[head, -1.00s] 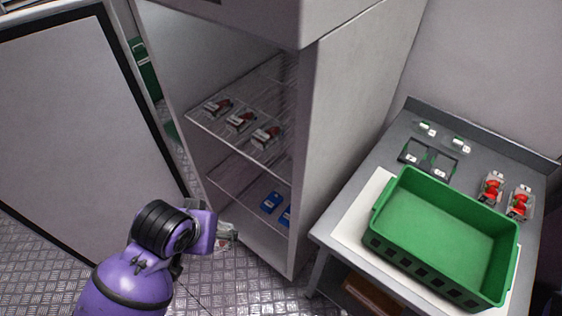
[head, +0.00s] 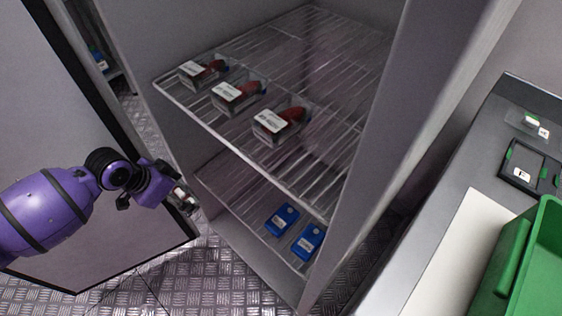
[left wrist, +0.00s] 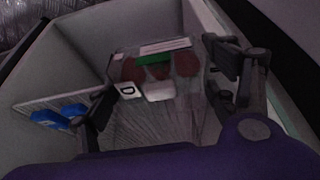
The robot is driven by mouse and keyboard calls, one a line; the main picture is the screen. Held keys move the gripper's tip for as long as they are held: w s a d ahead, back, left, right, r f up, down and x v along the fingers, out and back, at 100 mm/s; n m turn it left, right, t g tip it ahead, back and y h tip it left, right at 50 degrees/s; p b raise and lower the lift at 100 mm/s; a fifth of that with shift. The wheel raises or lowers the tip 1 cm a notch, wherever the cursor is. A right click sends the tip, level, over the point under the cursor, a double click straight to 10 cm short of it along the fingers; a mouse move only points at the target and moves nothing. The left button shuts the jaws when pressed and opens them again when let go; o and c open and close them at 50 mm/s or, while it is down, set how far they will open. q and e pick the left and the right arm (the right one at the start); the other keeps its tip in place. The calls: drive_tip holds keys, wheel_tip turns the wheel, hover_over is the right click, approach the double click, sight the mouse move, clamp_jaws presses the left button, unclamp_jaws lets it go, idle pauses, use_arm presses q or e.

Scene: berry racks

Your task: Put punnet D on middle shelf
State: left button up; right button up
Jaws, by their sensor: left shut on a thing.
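Punnet D (left wrist: 188,68) is a clear box with red berries, a white tag reading D and a green strip, seen between my fingers in the left wrist view. My left gripper (left wrist: 160,85) is shut on it. In the head view, my left gripper (head: 168,190) is outside the open cabinet's front, near its left side at about the lower shelf's height. There the punnet (head: 184,199) is mostly hidden by the gripper. The upper wire shelf (head: 310,185) in view bears three punnets (head: 240,95) along its front. My right gripper is not in view.
The lower shelf (head: 235,195) holds two blue packs (head: 308,241) towards its right. Free wire shows on its left and behind the upper punnets. The open door (head: 45,100) stands left. At right are a counter (head: 425,215) and a green crate (head: 515,255).

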use_arm(q)
drive_tip(key=shift+w+r, duration=0.1)
drive_tip(key=shift+w, duration=0.05)
drive_tip(key=w+d+b, duration=0.1)
drive_tip(key=w+d, duration=0.2)
drive_tip(key=w, duration=0.1)
drive_tip(key=w+d+b, duration=0.1)
drive_tip(key=w+d, duration=0.3)
drive_tip(key=w, duration=0.1)
drive_tip(key=w+d+b, duration=0.1)
drive_tip(key=w+d, duration=0.2)
drive_tip(key=w, duration=0.2)
drive_tip(key=shift+d, duration=0.5)
wheel_tip(320, 180, down, 4)
drive_tip(key=shift+r+b, duration=0.25)
drive_tip(key=shift+b, duration=0.65)
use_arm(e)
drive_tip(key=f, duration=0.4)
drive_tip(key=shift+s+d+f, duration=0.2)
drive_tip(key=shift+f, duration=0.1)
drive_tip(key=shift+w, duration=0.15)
use_arm(q)
drive_tip(key=o, duration=1.2)
